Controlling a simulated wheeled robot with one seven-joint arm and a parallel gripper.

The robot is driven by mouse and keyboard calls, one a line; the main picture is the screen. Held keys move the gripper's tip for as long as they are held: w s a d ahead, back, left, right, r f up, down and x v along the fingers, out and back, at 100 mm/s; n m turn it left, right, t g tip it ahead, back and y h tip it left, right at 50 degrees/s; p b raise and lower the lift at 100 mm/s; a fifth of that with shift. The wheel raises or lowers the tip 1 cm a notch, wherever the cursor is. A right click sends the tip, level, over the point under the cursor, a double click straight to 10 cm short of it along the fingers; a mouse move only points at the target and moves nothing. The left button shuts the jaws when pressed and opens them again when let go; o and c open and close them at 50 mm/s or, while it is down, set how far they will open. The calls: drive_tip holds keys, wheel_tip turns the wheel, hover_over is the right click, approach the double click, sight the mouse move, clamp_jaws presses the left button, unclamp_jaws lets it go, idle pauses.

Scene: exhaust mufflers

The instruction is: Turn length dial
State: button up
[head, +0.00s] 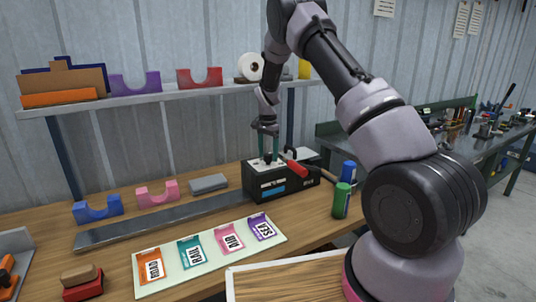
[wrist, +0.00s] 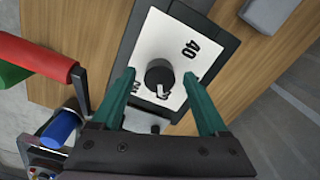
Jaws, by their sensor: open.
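The length dial (wrist: 160,76) is a small black knob on a white plate (wrist: 178,40) printed with "40" and other numbers partly hidden. The plate is on top of a black machine (head: 270,182) on the bench. My gripper (head: 266,153) points down over the machine's left part in the head view. In the wrist view my gripper (wrist: 156,76) is open, with one green finger on each side of the dial and visible gaps between. I cannot tell how far the fingertips are above the plate. The dial is too small to make out in the head view.
A lever with a red grip (head: 297,168) is on the machine, right of my gripper. A card of labels (head: 210,256) lies in front. A shelf (head: 160,96) runs behind.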

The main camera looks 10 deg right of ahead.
drive_tip(key=shift+f, duration=0.15)
clamp_jaws()
